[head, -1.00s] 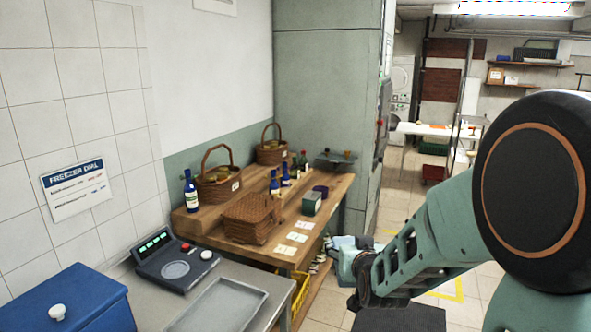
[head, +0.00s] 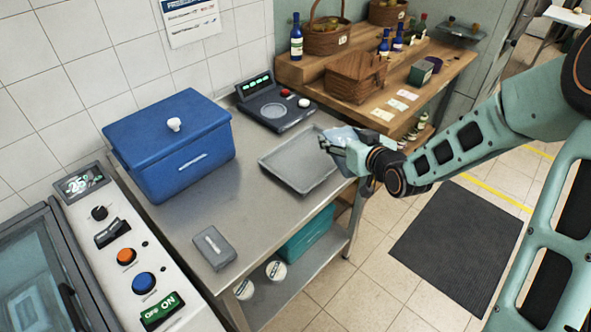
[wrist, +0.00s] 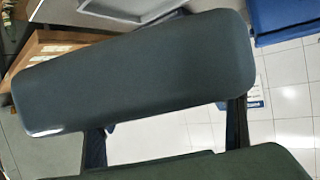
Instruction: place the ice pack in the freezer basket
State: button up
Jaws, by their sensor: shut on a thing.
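My gripper (head: 347,150) is shut on the ice pack (head: 342,134), a pale blue slab, in the head view. It is held in the air by the right edge of the grey tray; its exact height is unclear. In the wrist view the ice pack (wrist: 130,75) looks like a dark blue-grey slab, tilted across the picture between the two dark fingers. The freezer (head: 38,270) is at the lower left of the head view, its glass lid seemingly shut. I cannot make out a basket inside it.
A steel table (head: 270,218) bears a blue lidded box (head: 170,150), a shallow grey tray (head: 300,165), a small grey box (head: 213,248) and a scale (head: 275,107). The freezer panel (head: 125,255) has buttons and switches. A wooden bench (head: 435,85) with baskets and bottles stands behind.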

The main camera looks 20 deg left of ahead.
jog(key=s+a+f+n+g+y, duration=0.1)
jog(key=s+a+f+n+g, duration=0.1)
jog(key=s+a, duration=0.2)
jog(key=s+a+f+n+g+y+b, duration=0.1)
jog(key=s+a+f+n+g+y, duration=0.1)
jog(key=a, duration=0.9)
jog(key=shift+s+a+n+g+y, duration=0.3)
jog(key=shift+s+n, duration=0.2)
jog(key=shift+s, duration=0.55)
